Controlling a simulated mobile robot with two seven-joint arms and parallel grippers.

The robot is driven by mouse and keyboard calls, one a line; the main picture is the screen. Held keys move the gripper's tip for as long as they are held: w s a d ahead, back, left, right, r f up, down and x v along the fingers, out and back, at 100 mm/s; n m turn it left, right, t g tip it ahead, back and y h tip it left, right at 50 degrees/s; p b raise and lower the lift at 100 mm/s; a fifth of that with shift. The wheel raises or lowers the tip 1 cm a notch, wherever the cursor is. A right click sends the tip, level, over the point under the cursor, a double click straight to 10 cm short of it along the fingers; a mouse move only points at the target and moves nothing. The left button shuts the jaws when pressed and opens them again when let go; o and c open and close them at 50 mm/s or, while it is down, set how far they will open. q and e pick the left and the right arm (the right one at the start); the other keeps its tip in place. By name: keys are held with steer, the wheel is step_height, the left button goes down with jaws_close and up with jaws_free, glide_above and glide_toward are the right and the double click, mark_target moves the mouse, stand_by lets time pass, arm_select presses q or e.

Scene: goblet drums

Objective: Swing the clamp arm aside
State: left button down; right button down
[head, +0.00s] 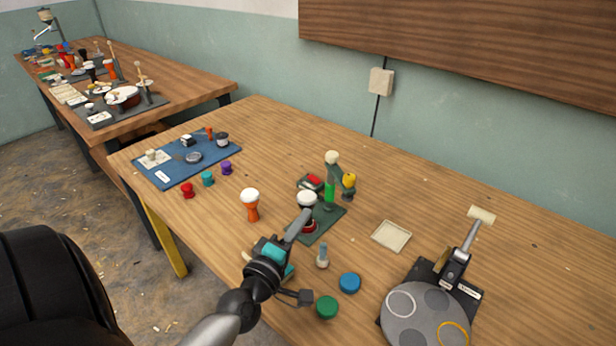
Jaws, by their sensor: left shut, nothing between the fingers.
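A small fixture stands on a dark green base plate (327,222) in the middle of the table. Its dark green arm (337,173) carries a cream ball knob (332,157), with a yellow part (349,180) beside it. A white-topped piece with a dark red foot (309,227) is on the plate, partly hidden by my fingers. My left gripper (301,221) is shut and empty, its fingertips in front of that piece and left of the knob. I cannot tell whether they touch anything. My right gripper is not in view.
An orange goblet drum (252,210) stands left of the plate. A peg (322,256), blue disc (349,282) and green disc (327,307) lie near the front edge. A shallow tray (392,237) and a lever device (430,315) are right. A blue mat (215,158) is at left.

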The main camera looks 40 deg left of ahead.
arm_select(q)
steer(key=s+a+n, duration=0.1)
steer(key=s+n, duration=0.1)
glide_toward(335, 180)
steer(key=w+a, duration=0.3)
steer(key=shift+w+d+n+y+p, duration=0.2)
steer(key=shift+w+d, duration=0.3)
steer(key=shift+w, duration=0.2)
steer(key=shift+w+d+n+y+p, duration=0.1)
steer(key=shift+w+d+p, duration=0.05)
steer(key=shift+w+d, duration=0.45)
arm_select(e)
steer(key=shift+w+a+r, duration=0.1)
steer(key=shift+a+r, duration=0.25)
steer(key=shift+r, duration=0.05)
arm_select(q)
steer(key=shift+w+r, duration=0.15)
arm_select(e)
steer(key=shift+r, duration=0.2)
arm_select(q)
steer(key=shift+d+n+g+y+p, duration=0.15)
steer(key=shift+n+g+y+p, duration=0.15)
steer(key=shift+y+p, duration=0.15)
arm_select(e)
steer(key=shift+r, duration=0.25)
